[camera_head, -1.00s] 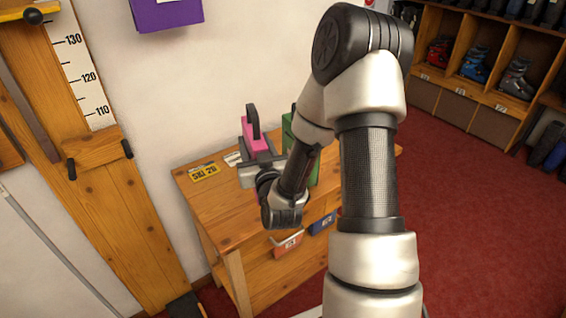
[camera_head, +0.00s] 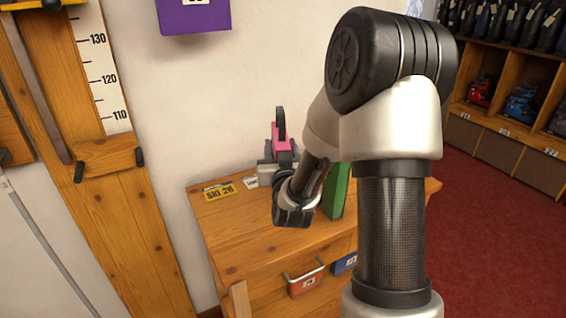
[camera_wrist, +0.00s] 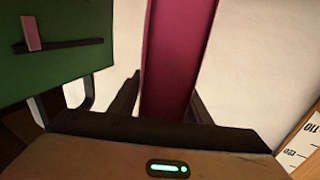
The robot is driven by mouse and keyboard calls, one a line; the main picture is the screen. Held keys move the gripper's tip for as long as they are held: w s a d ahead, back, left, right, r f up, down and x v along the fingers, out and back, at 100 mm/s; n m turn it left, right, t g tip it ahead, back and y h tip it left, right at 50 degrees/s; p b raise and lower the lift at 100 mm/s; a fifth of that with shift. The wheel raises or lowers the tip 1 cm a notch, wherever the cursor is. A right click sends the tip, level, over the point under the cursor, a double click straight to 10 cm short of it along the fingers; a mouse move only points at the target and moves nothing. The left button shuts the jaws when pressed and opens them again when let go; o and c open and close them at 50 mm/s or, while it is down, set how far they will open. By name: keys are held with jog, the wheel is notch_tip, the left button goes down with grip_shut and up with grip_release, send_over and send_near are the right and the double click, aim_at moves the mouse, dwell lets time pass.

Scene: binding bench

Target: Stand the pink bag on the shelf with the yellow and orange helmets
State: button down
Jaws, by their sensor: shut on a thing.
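The pink bag (camera_head: 282,137) with a dark upright handle shows above the wooden bench at mid-picture in the head view. My gripper (camera_head: 276,165) is shut on it; the arm hides its lower part. In the wrist view the pink bag (camera_wrist: 178,60) stands between the two dark fingers of my gripper (camera_wrist: 166,95). I cannot tell whether its base is clear of the bench top. No shelf with yellow and orange helmets can be made out.
A green bag (camera_head: 338,190) stands close to the right of my gripper; it fills the upper left of the wrist view (camera_wrist: 50,45). The bench (camera_head: 230,225) bears a yellow SKI 26 plate (camera_head: 220,192). Boot racks (camera_head: 497,110) stand at right, with open red floor (camera_head: 470,240).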

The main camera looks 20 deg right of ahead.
jog(key=shift+f, duration=1.75)
jog(key=shift+f+b, duration=0.2)
jog(key=shift+b, duration=0.25)
jog(key=c, duration=1)
grip_release()
